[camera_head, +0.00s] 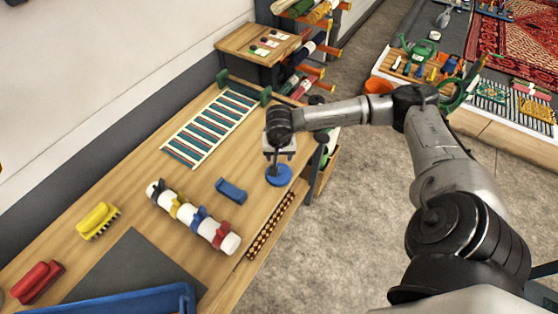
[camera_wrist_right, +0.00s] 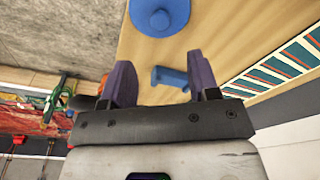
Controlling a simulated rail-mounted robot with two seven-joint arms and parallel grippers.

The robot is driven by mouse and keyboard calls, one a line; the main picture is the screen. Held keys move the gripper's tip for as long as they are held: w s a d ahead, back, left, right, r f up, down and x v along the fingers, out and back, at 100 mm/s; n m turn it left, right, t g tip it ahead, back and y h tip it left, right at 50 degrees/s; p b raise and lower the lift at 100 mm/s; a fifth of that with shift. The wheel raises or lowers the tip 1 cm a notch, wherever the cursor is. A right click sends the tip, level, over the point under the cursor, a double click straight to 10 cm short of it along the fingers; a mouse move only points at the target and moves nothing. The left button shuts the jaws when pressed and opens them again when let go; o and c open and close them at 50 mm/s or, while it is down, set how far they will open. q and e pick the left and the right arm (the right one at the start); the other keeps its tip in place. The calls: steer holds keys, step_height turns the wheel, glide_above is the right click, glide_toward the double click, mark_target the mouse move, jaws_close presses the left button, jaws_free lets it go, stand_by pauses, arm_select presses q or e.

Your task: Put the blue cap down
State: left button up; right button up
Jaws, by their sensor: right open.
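The blue cap (camera_head: 279,176) is a round disc with a small knob on top. It appears to lie flat on the wooden bench (camera_head: 150,172), near its right edge. It also shows at the top of the right wrist view (camera_wrist_right: 160,14), beyond the fingertips. My right gripper (camera_head: 275,160) is above the cap, partly covering it in the head view. In the right wrist view its two purple fingers (camera_wrist_right: 161,78) are spread, with nothing held between them. My left gripper is not in view.
A blue bracket-like piece (camera_head: 231,190) lies left of the cap. A white roll with coloured clips (camera_head: 194,217), a striped rug (camera_head: 211,127), a yellow brush (camera_head: 98,220), a red brush (camera_head: 37,282) and a blue tray (camera_head: 130,303) share the bench. A striped rod (camera_head: 270,226) lies along the edge.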

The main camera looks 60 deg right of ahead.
steer(key=a+r+m+t+y, duration=0.1)
steer(key=a+m+t+y, duration=0.15)
steer(key=a+y, duration=0.7)
steer(key=a+r+m+t+y, duration=0.1)
steer(key=a+r+m+y, duration=0.2)
steer(key=a, duration=1.3)
steer(key=w+a+r+m+t+y, duration=0.25)
steer(key=a+r+m+t, duration=0.35)
steer(key=m+t, duration=0.7)
steer(key=s+d+f+m+g+h, duration=0.1)
steer(key=s+d+f+m+h, duration=0.2)
steer(key=m+h, duration=0.75)
steer(key=s+d+f+m+g+h, duration=0.1)
steer(key=d+f+m+h, duration=0.3)
steer(key=m, duration=1.4)
steer(key=s+f+m+g, duration=0.5)
steer(key=s+g, duration=0.1)
steer(key=s, duration=0.2)
steer(key=s+f+m+g, duration=0.5)
steer(key=s+m, duration=0.1)
steer(key=s, duration=0.3)
steer(key=shift+s+a+g+y, duration=0.3)
steer(key=shift+a+g+y, duration=0.05)
steer(key=shift+a+y, duration=0.1)
